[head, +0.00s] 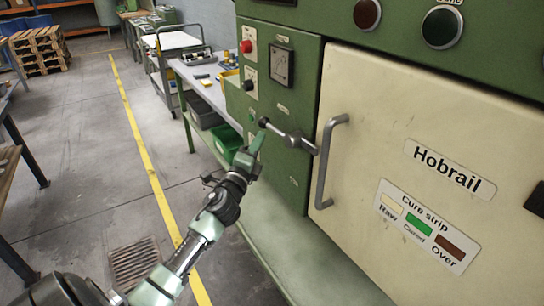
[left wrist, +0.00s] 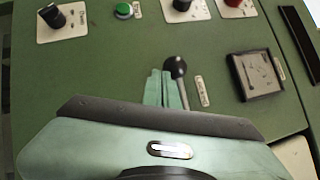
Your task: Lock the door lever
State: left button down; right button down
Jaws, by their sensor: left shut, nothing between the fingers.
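The door lever (head: 291,138) is a grey bar with a dark ball knob at its left end. It sits on the green machine front, left of the cream door (head: 375,110), and lies tilted, knob end higher, in the head view. My left gripper (head: 257,141) is shut and empty, with its green fingertips just below and left of the knob. In the left wrist view the shut fingers (left wrist: 164,80) are beside the dark ball knob (left wrist: 176,67). I cannot tell whether they touch. The gripper body hides part of the lever there. My right gripper is not in view.
A vertical grey door handle (head: 328,162) stands right of the lever. Above are a red button (head: 246,46) and a square dark panel (head: 280,65). A workbench (head: 196,70) with a green bin (head: 227,139) stands left. The floor left of the machine is open.

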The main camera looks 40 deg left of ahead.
pick_arm(q)
jog(key=v, duration=0.7)
jog(key=shift+d+b, duration=0.35)
jog(key=shift+b, duration=0.05)
jog(key=shift+w, duration=0.15)
